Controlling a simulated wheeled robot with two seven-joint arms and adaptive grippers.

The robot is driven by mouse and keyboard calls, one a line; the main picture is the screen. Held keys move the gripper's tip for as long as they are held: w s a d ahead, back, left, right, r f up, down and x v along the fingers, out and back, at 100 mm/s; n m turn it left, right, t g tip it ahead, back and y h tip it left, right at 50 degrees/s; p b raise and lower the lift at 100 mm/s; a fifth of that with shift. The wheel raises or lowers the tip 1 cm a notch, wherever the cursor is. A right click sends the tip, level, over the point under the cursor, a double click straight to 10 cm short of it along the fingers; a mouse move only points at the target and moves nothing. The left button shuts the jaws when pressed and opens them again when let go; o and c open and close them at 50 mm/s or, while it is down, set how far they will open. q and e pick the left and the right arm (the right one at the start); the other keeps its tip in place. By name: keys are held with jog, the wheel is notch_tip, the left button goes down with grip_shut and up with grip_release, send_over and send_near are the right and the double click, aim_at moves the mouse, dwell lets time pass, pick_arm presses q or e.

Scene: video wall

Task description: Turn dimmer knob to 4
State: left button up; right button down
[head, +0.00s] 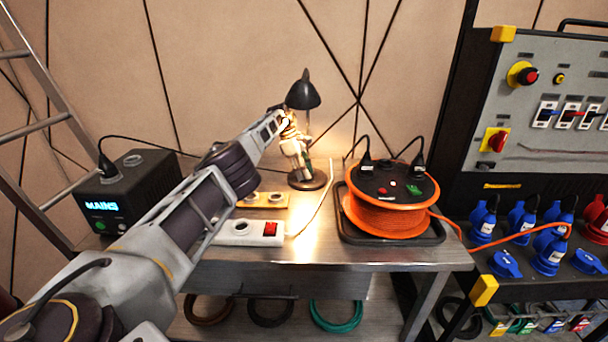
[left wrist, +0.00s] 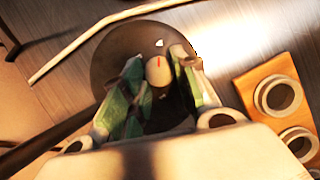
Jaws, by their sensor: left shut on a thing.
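The dimmer knob (left wrist: 154,76) is a small cream knob with a red line on top, on the round dark base (left wrist: 108,62) of the desk lamp. In the left wrist view its red line points towards the top of the picture, near a small white mark on the base. My left gripper (left wrist: 158,86) has its green-patterned fingers on either side of the knob, shut on it. In the head view my left gripper (head: 299,158) reaches down in front of the lit black lamp (head: 303,93) and hides the knob. No scale numbers are readable. My right gripper is not in view.
An orange cable reel (head: 388,212) stands right of the lamp. A white power strip (head: 236,233) with a red switch and a wooden socket board (head: 264,200) lie left. A black MAINS box (head: 130,192) is further left. The bench front (head: 320,253) is clear.

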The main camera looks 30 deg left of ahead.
pick_arm(q)
jog(key=shift+r, duration=0.1)
dwell(0.4)
jog(key=o, duration=1)
jog(key=shift+n+p, duration=0.5)
jog(key=shift+p, duration=1.1)
jog(key=shift+s+n+t+p, duration=0.1)
jog(key=shift+n+t+p, duration=0.45)
jog(key=shift+p, duration=0.75)
jog(key=shift+s+d+n+t+y+p, duration=0.15)
jog(key=shift+n+t+y+p, duration=0.2)
jog(key=shift+n+p, duration=0.95)
jog(key=shift+n, duration=0.35)
jog(key=shift+n+y, duration=0.35)
jog(key=shift+n, duration=0.45)
